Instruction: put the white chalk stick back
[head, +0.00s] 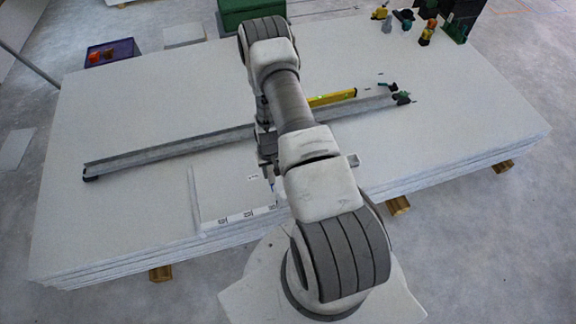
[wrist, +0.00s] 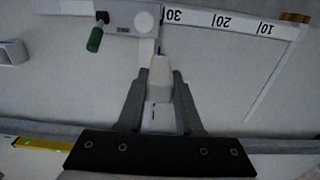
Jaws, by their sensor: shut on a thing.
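My gripper (wrist: 158,88) is shut on the white chalk stick (wrist: 159,74), which shows pale between the two grey fingers in the wrist view. The stick's far end points toward a white ruler bar (wrist: 222,20) marked 10, 20 and 30. The gap below the stick is dim, and whether the stick touches the panel is unclear. In the head view my arm hides most of the gripper, near the front middle of the panel stack (head: 120,215). The white ruler bar also shows there (head: 240,215), near the front edge.
A long metal rail (head: 170,150) lies across the panels, with a yellow level (head: 332,98) behind it. A purple bin (head: 113,52) and small coloured tools (head: 427,32) stand at the back. The left panel area is clear.

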